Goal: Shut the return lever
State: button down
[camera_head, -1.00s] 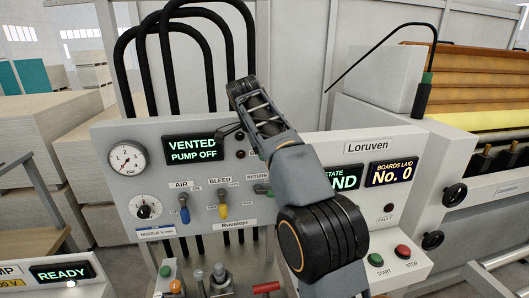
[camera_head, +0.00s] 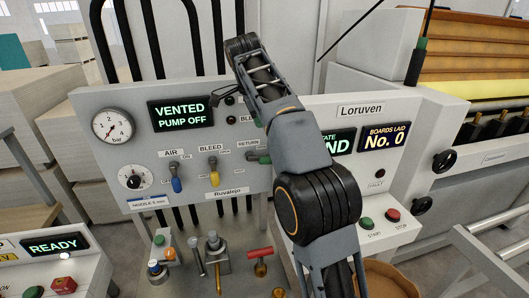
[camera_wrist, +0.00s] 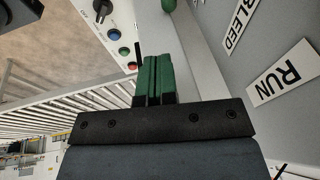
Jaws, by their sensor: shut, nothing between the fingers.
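The return lever (camera_head: 262,158) has a green handle and sits on the grey valve panel (camera_head: 150,95), right of the yellow bleed lever (camera_head: 214,178). In the head view the fingers are hidden.
The blue air lever (camera_head: 176,184) hangs left of the bleed lever. Below the panel stand several fittings, including a red-handled valve (camera_head: 260,253). Black hoses rise behind the panel. The Loruven control box (camera_head: 370,205) is just right of my arm.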

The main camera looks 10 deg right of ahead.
jog(key=b, duration=0.2)
send_over(267, 158)
jog(key=s, duration=0.2)
notch_tip(267, 158, down, 9)
jog(key=shift+w+a+f+p, duration=0.25)
jog(key=shift+w+f, duration=0.05)
jog(key=shift+f, duration=0.3)
jog(key=shift+w+a+f+p, duration=0.2)
jog(key=shift+w+f, duration=0.05)
jog(key=shift+f, duration=0.35)
jog(key=shift+w+f, duration=0.25)
jog(key=shift+f, duration=0.25)
jog(key=shift+a, duration=0.1)
jog(key=shift+d+f, duration=0.3)
jog(key=shift+r, duration=0.1)
jog(key=p+v, duration=0.2)
jog(key=v, duration=1.1)
jog(key=shift+r, duration=0.35)
jog(key=shift+a, duration=0.1)
